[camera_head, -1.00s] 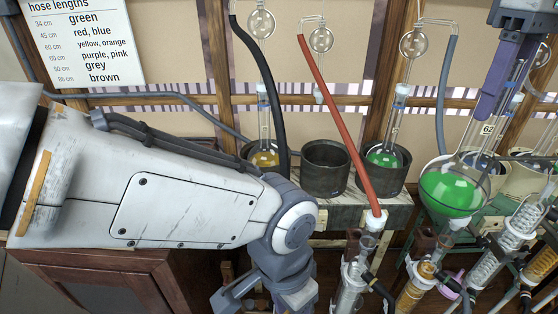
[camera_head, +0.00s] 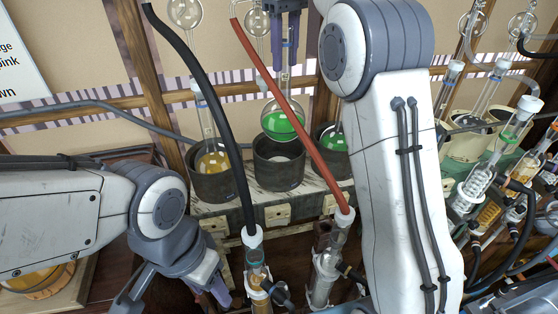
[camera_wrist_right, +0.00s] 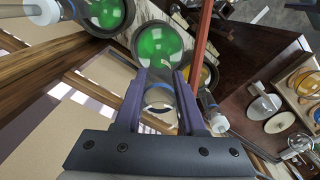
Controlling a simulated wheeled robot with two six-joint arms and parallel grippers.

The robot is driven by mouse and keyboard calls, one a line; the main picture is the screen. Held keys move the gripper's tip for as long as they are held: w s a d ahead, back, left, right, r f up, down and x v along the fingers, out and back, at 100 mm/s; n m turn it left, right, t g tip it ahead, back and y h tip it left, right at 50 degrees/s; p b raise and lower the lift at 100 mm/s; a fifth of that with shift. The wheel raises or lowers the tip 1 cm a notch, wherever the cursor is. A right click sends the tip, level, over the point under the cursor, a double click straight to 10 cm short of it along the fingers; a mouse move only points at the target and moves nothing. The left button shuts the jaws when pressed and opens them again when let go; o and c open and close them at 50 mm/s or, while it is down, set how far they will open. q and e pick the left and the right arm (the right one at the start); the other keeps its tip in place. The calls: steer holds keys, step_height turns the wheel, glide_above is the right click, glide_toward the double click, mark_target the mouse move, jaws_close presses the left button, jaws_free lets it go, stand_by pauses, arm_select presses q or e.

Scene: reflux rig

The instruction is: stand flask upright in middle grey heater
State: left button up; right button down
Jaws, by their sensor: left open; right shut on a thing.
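The flask (camera_head: 283,122) is a clear round one with green liquid, upright, its bulb just above or at the mouth of the middle grey heater (camera_head: 278,172). I cannot tell whether the bulb touches the heater. My right gripper (camera_head: 287,68) comes down from above and is shut on the flask's neck. In the right wrist view the neck lies between the purple fingers (camera_wrist_right: 160,98), with the green bulb (camera_wrist_right: 160,45) beyond them. My left gripper (camera_head: 175,295) is open and empty at the lower left, its tips partly cut off.
The left heater (camera_head: 212,184) holds a yellow flask (camera_head: 213,160). The right heater (camera_head: 328,160) holds another green flask (camera_head: 333,138), partly hidden by my right arm. A red hose (camera_head: 290,115) slants close in front of the middle heater; a black hose (camera_head: 215,100) hangs left.

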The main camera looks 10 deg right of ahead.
mark_target(280, 102)
steer(key=shift+w+a+f, duration=0.1)
steer(key=shift+w+f, duration=0.25)
steer(key=shift+w, duration=0.25)
steer(key=shift+w+a+f, duration=0.1)
steer(key=shift+w+f, duration=0.2)
steer(key=shift+w, duration=0.25)
steer(key=shift+w+f, duration=0.15)
steer(key=shift+f, duration=0.2)
step_height(280, 102, down, 4)
steer(key=shift+f, duration=0.25)
steer(key=shift+d+f, duration=0.1)
steer(key=shift+f, duration=2.55)
steer(key=c, duration=0.5)
jaws_free()
steer(key=shift+f, duration=0.1)
